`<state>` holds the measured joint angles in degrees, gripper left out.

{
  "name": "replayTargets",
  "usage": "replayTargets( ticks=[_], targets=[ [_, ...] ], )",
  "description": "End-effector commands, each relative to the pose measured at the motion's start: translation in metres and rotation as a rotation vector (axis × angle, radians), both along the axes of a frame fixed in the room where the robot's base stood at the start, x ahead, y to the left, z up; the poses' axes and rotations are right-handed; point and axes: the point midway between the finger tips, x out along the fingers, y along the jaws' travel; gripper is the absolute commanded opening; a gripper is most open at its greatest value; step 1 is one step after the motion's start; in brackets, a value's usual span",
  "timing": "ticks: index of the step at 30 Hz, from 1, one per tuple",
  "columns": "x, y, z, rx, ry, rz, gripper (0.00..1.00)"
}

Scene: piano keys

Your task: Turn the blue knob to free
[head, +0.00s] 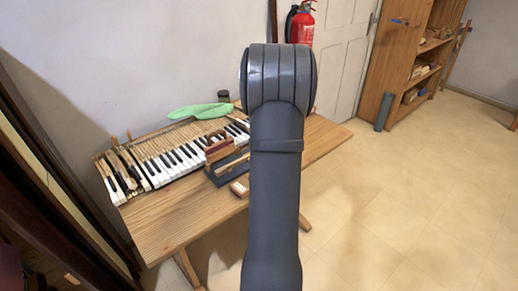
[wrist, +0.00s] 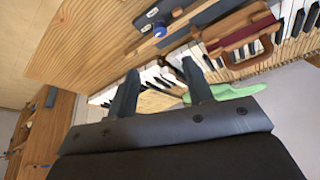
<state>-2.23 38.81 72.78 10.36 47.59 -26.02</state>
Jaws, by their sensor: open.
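In the wrist view a small round blue knob (wrist: 159,30) sits by a light wooden bar, beside a dark blue-grey base (wrist: 195,14). A small white and dark piece (wrist: 152,12) is close to it. I cannot read any marking or the knob's setting. The dark base (head: 219,177) also shows in the head view, left of my arm, where the knob cannot be made out. My gripper (wrist: 160,67) is open and empty in the wrist view, its two fingers apart, with the knob beyond the tips. My arm hides the gripper in the head view.
A piano keyboard (head: 177,162) lies on the wooden table (head: 165,222). A green cloth (head: 200,111) and a dark jar (head: 223,96) are behind it. A red-brown wooden piece (wrist: 240,30) stands beside the base. The table's right end is clear.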

Motion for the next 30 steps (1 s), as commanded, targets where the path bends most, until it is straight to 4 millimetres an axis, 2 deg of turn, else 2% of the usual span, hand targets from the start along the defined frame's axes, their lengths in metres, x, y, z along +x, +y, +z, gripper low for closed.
replayTargets(
  ticks=[6, 18, 24, 30],
  targets=[
    [0.016, 0.007, -0.044, 0.0, 0.004, -0.001, 0.47],
    [0.043, 0.018, -0.115, 0.0, 0.003, -0.001, 0.47],
    [0.052, 0.022, -0.136, 0.001, 0.002, -0.001, 0.47],
    [0.055, 0.023, -0.144, 0.0, 0.001, -0.002, 0.47]
  ],
)
